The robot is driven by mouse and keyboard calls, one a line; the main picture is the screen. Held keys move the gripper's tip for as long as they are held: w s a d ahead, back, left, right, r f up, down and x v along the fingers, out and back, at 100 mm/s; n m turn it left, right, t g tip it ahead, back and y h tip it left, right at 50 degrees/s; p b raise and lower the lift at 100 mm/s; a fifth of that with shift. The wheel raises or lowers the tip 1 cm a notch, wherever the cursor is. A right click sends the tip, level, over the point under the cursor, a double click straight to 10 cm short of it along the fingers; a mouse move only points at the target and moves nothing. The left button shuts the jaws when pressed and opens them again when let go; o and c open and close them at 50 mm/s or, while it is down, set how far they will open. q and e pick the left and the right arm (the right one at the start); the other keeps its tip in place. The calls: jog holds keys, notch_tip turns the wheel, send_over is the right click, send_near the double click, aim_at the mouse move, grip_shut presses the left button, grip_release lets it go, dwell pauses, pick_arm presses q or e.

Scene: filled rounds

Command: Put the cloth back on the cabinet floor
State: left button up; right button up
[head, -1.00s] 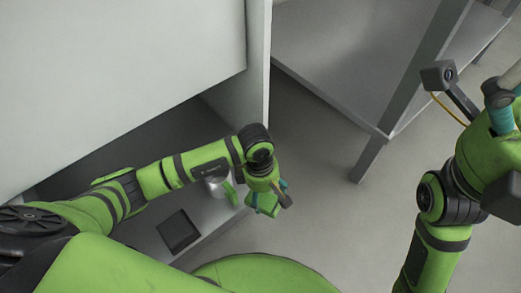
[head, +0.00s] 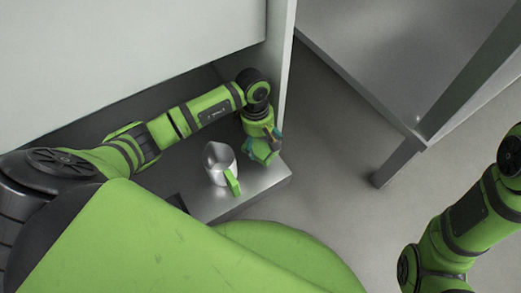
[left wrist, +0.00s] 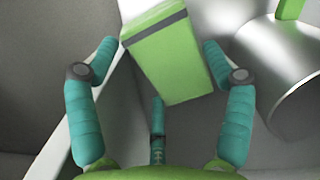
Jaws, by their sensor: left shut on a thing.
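The cloth (left wrist: 175,60) is a green folded block with a grey band, seen between the teal fingers of my left gripper (left wrist: 160,52) in the left wrist view. In the head view the left gripper (head: 270,137) points down with the green cloth (head: 260,151) at its tips. It is over the right front part of the cabinet floor (head: 262,185), near the cabinet's side wall. I cannot tell whether the cloth touches the floor. My right gripper is out of view; only its arm shows at the right edge.
A metal jug (head: 217,165) with a green handle stands on the cabinet floor just left of the cloth; it also shows in the left wrist view (left wrist: 280,75). A dark flat item (head: 177,202) is partly hidden farther left. A grey metal table (head: 375,60) stands to the right.

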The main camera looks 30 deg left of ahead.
aim_at(259, 143)
pick_arm(q)
jog(key=shift+w+a+f, duration=0.15)
jog(key=shift+a+f, duration=0.1)
jog(key=shift+f+b, duration=0.25)
jog(key=shift+b, duration=0.05)
notch_tip(259, 143, down, 4)
jog(key=b, duration=0.2)
jog(key=shift+r+b, duration=0.25)
jog(key=shift+b, duration=0.15)
jog(key=shift+r, duration=0.15)
jog(key=o, duration=0.9)
jog(key=shift+f, duration=0.2)
jog(key=shift+r, duration=0.1)
